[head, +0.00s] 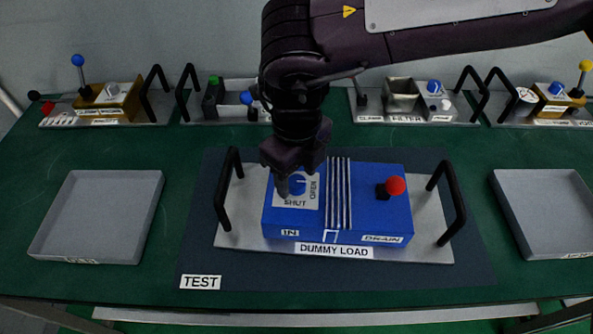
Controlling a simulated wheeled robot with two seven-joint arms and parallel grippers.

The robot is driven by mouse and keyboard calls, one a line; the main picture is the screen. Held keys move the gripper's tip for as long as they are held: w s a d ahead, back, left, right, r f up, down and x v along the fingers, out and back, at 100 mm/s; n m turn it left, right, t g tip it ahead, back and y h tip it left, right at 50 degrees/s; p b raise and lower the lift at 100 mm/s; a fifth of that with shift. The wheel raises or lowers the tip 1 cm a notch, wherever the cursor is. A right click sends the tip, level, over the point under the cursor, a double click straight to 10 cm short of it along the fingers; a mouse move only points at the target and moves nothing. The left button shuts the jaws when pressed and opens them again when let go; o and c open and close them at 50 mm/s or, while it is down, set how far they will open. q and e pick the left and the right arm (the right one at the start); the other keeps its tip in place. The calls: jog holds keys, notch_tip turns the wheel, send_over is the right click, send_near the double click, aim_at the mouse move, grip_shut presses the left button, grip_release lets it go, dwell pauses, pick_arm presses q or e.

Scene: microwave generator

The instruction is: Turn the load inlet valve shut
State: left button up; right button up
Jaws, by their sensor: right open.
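The blue dummy load box (375,222) sits on a silver plate with black handles on the dark TEST mat (200,245). The load inlet valve is a round blue knob (298,184) on a grey dial plate at the box's left, above the IN label. SHUT is printed below the knob and OPEN to its right. A white mark on the knob seems to point right, toward OPEN. My right gripper (285,187) points down over the knob's left side. It is open, and its fingers partly hide the knob; I cannot tell whether they touch it. My left gripper is not in view.
A red-knobbed lever (394,186) stands at the box's right, by the DRAIN label. Grey trays lie at the left (75,225) and right (535,235). Several other handled units, including the FILTER unit (402,97), line the back. Green table shows between them.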

jog(key=shift+f, duration=0.4)
jog(key=c, duration=1)
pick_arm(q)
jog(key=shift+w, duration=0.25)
